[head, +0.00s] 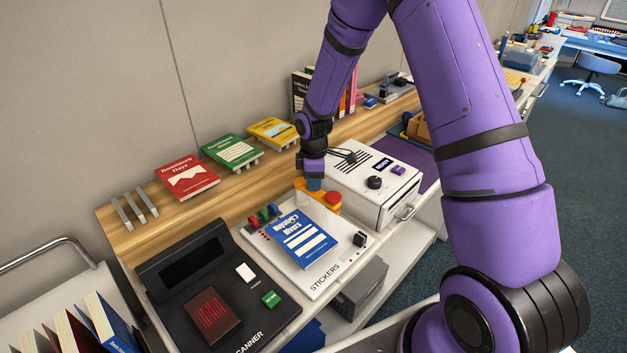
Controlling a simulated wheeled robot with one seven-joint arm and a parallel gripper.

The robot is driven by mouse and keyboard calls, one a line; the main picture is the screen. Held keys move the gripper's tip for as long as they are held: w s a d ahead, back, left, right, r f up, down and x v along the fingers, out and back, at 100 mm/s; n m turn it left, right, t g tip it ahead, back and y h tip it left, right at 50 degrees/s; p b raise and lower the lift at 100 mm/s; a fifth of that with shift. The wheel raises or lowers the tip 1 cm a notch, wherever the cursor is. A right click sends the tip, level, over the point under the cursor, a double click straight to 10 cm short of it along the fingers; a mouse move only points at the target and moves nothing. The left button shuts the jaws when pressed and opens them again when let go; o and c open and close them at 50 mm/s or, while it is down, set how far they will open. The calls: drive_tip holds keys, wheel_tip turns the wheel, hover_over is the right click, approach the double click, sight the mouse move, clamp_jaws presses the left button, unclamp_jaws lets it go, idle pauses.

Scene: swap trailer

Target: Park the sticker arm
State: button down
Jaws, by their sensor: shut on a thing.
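The sticker station (328,278) is a white panel labelled STICKERS on the counter. A blue book (300,240) lies flat on it. The sticker arm (331,198) is an orange bar with a red end at the back right of the panel, behind the book. My gripper (314,182) comes down from above and is shut on the blue part at the bar's left end. The fingertips are small here and partly hidden, so the exact grip is hard to see.
A black scanner (195,275) stands left of the station and a white machine (375,180) right of it. Red, green and yellow books (187,175) rest on the wooden shelf behind. A cart with books (105,320) is at the lower left.

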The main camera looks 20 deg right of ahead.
drive_tip(key=c, duration=0.9)
unclamp_jaws()
wheel_tip(320, 180, up, 11)
drive_tip(key=shift+f, duration=0.1)
